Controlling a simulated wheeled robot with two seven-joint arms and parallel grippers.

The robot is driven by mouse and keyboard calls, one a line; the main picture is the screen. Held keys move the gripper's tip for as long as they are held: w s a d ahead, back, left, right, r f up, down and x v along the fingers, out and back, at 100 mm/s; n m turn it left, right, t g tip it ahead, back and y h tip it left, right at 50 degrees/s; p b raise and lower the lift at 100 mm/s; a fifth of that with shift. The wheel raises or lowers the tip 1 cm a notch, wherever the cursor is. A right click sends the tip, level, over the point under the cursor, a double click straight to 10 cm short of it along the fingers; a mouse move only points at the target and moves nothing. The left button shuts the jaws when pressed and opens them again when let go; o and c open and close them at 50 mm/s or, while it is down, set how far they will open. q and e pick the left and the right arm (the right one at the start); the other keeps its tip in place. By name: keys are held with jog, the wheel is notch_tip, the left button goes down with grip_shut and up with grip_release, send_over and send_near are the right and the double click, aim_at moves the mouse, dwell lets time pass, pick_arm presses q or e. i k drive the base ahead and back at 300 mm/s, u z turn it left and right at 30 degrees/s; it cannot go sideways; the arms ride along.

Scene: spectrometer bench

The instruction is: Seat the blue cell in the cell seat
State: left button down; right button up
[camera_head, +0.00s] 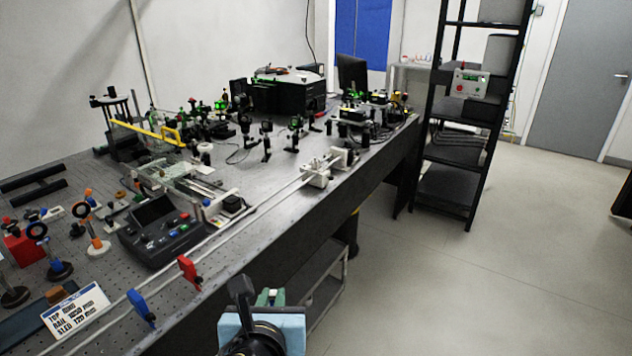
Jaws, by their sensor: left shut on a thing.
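My left gripper (258,294) is at the bottom middle, in front of the bench edge. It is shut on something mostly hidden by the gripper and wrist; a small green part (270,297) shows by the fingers. I cannot tell whether this is the blue cell. A pale blue block (291,326) shows beside the black wrist, and I cannot tell whether it belongs to the gripper. I cannot make out the cell seat for sure. A white carriage (316,176) sits on the long rail (238,224). My right gripper is not in view.
A blue piece (141,307) and a red piece (189,271) stand along the rail near the bench's front edge. A dark control box (157,231), a printed sign (75,311) and ring mounts crowd the left. A black shelf rack (455,150) stands right; floor there is clear.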

aim_at(316, 169)
jog(key=z, duration=0.55)
jog(key=i, duration=2.1)
jog(key=u, duration=0.7)
